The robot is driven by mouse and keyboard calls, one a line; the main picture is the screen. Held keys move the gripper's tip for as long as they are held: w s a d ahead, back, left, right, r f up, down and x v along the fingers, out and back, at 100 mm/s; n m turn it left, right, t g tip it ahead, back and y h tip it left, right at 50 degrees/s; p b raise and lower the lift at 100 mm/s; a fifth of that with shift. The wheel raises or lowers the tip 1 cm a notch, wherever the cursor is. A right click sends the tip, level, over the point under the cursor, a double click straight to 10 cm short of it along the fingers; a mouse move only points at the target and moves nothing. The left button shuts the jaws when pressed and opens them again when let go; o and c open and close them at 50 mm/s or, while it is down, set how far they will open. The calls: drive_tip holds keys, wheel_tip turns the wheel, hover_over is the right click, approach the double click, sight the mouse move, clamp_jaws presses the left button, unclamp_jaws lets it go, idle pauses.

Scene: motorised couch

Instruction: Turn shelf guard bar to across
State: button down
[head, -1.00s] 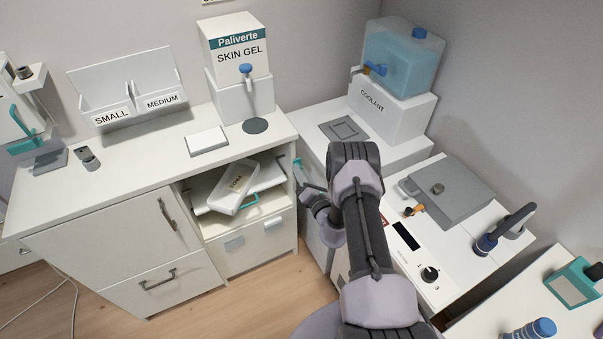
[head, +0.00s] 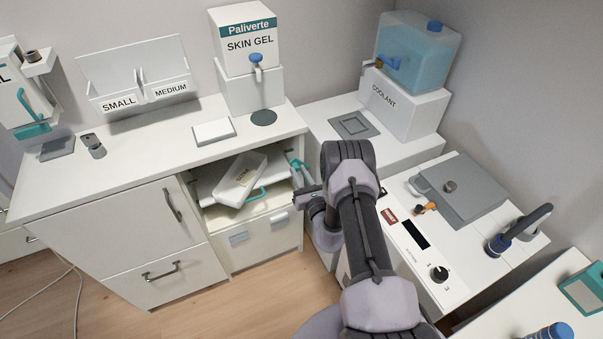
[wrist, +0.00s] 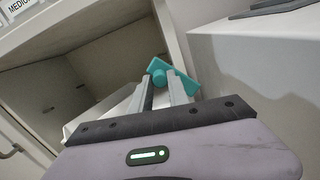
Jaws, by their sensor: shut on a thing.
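The teal shelf guard bar (head: 299,166) is at the right side of the open shelf in the cabinet. It looks slanted in the head view, and its far part is hard to make out. In the wrist view the bar (wrist: 184,80) runs diagonally, with a round teal knob at its left part. My gripper (wrist: 161,82) is shut on the guard bar at this knob, one finger on each side. In the head view my gripper (head: 301,184) is beside the shelf's right edge, partly hidden by my wrist.
The open shelf holds a white box (head: 241,180) on a tilted tray. A drawer front (head: 250,232) is below. The white coolant stand (head: 402,102) and a counter with a grey lid (head: 458,190) are to the right. Wood floor is clear in front.

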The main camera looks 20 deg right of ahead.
drive_tip(key=shift+a+f+n, duration=0.1)
drive_tip(key=shift+f+n, duration=0.05)
drive_tip(key=shift+n, duration=0.25)
drive_tip(key=c, duration=1.3)
unclamp_jaws()
drive_tip(key=shift+o, duration=0.2)
drive_tip(key=shift+s, duration=0.1)
drive_tip(key=s+p, duration=0.6)
drive_tip(key=s, duration=1.1)
drive_tip(key=shift+s+a+f, duration=0.15)
drive_tip(key=shift+a+f, duration=0.1)
drive_tip(key=shift+a, duration=0.1)
